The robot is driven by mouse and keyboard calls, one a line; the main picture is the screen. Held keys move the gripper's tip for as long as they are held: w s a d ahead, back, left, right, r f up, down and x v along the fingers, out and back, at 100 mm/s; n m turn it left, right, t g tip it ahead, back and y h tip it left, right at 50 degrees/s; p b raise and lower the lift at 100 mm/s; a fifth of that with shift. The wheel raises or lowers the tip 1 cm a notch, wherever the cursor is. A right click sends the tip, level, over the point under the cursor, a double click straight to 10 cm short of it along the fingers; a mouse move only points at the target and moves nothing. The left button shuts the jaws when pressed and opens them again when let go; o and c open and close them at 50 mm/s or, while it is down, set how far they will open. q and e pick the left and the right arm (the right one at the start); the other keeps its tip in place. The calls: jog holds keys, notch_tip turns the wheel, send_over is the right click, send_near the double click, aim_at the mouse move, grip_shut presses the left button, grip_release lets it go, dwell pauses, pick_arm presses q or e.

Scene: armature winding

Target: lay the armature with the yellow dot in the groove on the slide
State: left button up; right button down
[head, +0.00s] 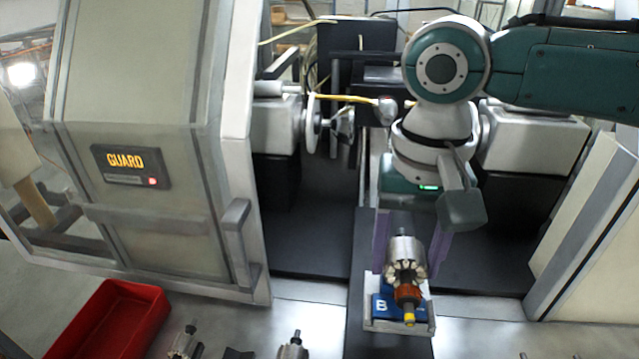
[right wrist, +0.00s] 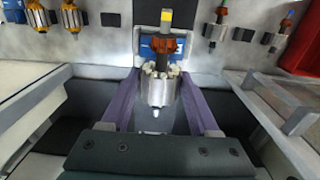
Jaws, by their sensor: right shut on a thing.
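The armature with the yellow dot (head: 403,262) has a silver core, copper windings and a yellow shaft end toward the front. My right gripper (head: 411,256) comes down from above, its purple fingers on either side of the core, and is shut on it. The armature also shows between the fingers in the right wrist view (right wrist: 159,88). It is over the slide (head: 420,328), a light block with a blue plate marked B (head: 381,307). The groove is mostly hidden under the armature; I cannot tell whether it touches. My left gripper is not in view.
A red bin (head: 112,318) stands at the lower left. The guard door (head: 150,130) stands at the left. Winding machinery (head: 313,122) is behind my right arm.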

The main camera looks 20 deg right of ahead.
jog(key=shift+f, duration=0.4)
dwell(0.3)
jog(key=shift+c, duration=0.3)
grip_release()
notch_tip(320, 180, up, 10)
jog(key=shift+b, duration=1)
